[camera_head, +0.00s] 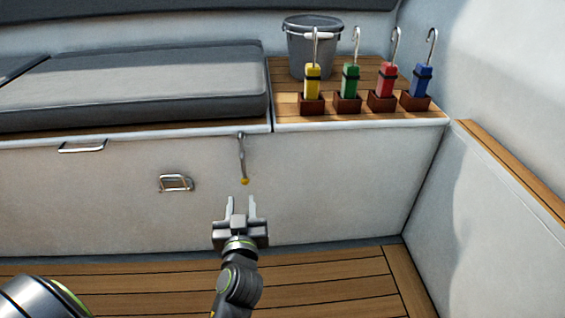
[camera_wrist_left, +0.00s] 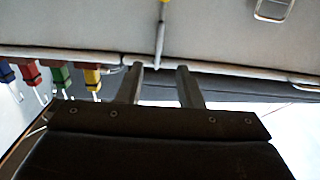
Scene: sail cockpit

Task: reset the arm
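My left gripper (camera_head: 241,206) is in front of the white bench front in the head view, fingers pointing up and away. The two fingers stand apart with nothing between them. In the left wrist view the gripper (camera_wrist_left: 160,82) also shows two separated fingers with an empty gap. A thin metal lever with a yellow tip (camera_head: 243,165) hangs on the bench front just beyond the fingertips. It shows in the left wrist view as a metal rod (camera_wrist_left: 159,40), apart from the fingers as far as I can tell. My right gripper is not in view.
Yellow (camera_head: 312,80), green (camera_head: 350,80), red (camera_head: 387,80) and blue (camera_head: 422,80) hooked pieces stand in brown holders on the wooden ledge. A grey bucket (camera_head: 298,50) stands behind. Metal handles (camera_head: 176,183) (camera_head: 82,147) are on the bench front. Grey cushion (camera_head: 140,85) lies left.

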